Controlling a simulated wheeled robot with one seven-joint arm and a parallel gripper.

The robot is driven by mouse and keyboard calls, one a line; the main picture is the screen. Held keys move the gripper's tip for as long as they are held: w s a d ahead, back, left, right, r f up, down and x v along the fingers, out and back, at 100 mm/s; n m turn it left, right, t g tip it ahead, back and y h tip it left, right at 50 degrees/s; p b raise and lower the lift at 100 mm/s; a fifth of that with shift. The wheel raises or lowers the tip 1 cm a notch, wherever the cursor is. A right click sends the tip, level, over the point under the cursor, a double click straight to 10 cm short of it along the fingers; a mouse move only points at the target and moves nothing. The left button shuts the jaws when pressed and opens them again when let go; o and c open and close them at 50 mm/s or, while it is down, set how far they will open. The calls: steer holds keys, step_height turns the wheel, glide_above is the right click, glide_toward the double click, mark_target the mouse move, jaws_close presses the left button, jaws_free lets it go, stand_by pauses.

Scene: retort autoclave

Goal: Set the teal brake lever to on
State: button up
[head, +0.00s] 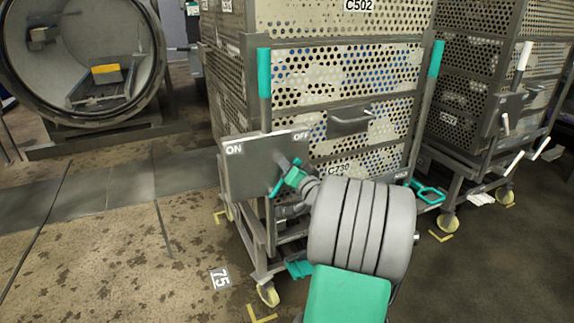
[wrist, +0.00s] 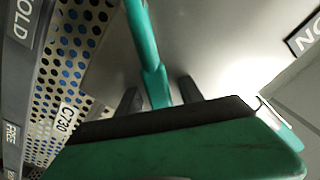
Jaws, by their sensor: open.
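The teal brake lever (wrist: 147,45) runs down from the top of the wrist view and passes between the two dark fingers of my gripper (wrist: 159,88). The fingers are apart, with a gap on each side of the lever. In the head view, teal parts (head: 289,176) show in front of the grey brake plate (head: 252,172), partly hidden by my wrist. The plate has an ON label (head: 234,149) at its left and an OFF label (head: 301,135) at its upper right. I cannot tell clearly which label the lever points to.
The plate is on a cart with stacked perforated crates (head: 345,70) and upright teal handles (head: 264,72). A teal loop handle (head: 428,192) is low at its right. Another cart (head: 470,90) stands close at the right. An open round autoclave (head: 80,60) is at the back left; floor between is clear.

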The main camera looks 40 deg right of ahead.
steer(key=shift+c, duration=0.4)
jaws_close()
stand_by(1.0)
